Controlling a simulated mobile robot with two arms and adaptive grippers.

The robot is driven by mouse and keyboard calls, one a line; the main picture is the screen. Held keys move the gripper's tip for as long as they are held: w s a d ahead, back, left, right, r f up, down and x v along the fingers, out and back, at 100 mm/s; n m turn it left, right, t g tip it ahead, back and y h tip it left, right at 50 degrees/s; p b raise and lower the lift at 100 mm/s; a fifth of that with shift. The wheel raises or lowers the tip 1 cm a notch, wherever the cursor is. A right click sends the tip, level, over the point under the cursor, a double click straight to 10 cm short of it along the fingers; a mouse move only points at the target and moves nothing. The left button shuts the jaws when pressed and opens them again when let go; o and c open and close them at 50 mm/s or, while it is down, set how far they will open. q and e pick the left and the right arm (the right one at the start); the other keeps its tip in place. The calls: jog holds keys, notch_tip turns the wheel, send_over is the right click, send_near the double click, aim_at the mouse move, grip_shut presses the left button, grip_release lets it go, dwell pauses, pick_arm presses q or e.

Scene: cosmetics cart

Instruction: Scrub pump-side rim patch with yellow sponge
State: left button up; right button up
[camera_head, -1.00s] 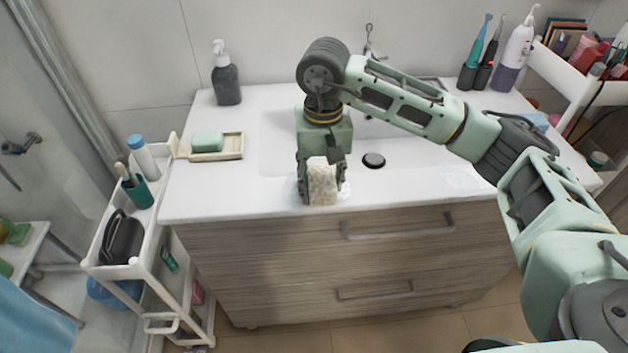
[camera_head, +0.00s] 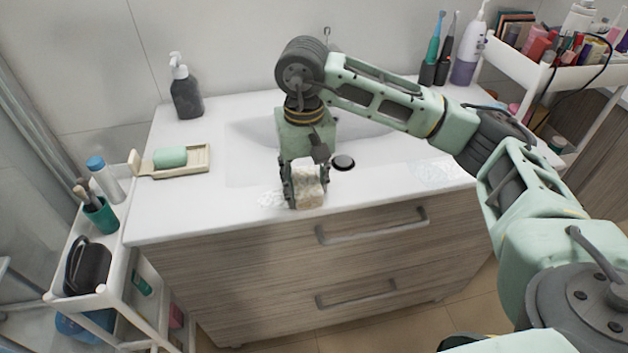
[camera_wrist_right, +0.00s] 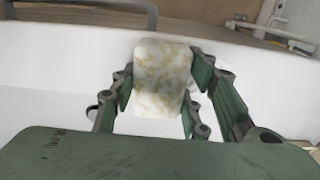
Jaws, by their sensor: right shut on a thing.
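The sponge (camera_head: 309,192), pale cream-yellow and mottled, is in my right gripper (camera_head: 307,188), which is shut on it from both sides. It is low over the front rim of the white sink top (camera_head: 225,215); contact underneath is hidden. The wrist view shows the sponge (camera_wrist_right: 162,78) between the two green fingers. A whitish, shiny patch (camera_head: 271,198) lies on the front rim just left of the sponge, on the side of the dark pump bottle (camera_head: 186,95). A second similar patch (camera_head: 437,172) lies farther right. My left gripper is not in view.
A soap dish (camera_head: 199,161) with green soap (camera_head: 170,157) sits at the left of the top. A black drain piece (camera_head: 343,162) is right of the gripper. Carts stand left (camera_head: 97,296) and right (camera_head: 567,77). Drawer handles (camera_head: 372,228) project below the rim.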

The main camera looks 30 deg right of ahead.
aim_at(276, 200)
jog(key=shift+w+a+f+b, duration=0.15)
jog(key=shift+w+a, duration=0.15)
jog(key=shift+a, duration=0.7)
jog(key=shift+w+a+r+b, duration=0.1)
jog(key=shift+w+a, duration=0.15)
jog(key=shift+a, duration=0.7)
jog(key=shift+w+a+f+b, duration=0.15)
jog(key=shift+w+a, duration=0.15)
jog(key=shift+a, duration=0.7)
jog(key=shift+w+a, duration=0.2)
jog(key=shift+a, duration=0.6)
jog(key=shift+s+d+b, duration=0.2)
jog(key=shift+d+b, duration=0.25)
jog(key=shift+d, duration=0.4)
jog(key=shift+s+d+b, duration=0.15)
jog(key=shift+d, duration=0.45)
jog(key=shift+s+d+b, duration=0.15)
jog(key=shift+d, duration=0.4)
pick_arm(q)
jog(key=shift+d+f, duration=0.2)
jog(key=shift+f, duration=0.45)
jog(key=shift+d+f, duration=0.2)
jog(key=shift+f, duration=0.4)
pick_arm(e)
jog(key=shift+s+d+r, duration=0.1)
jog(key=shift+s+d, duration=0.05)
jog(key=shift+d, duration=0.25)
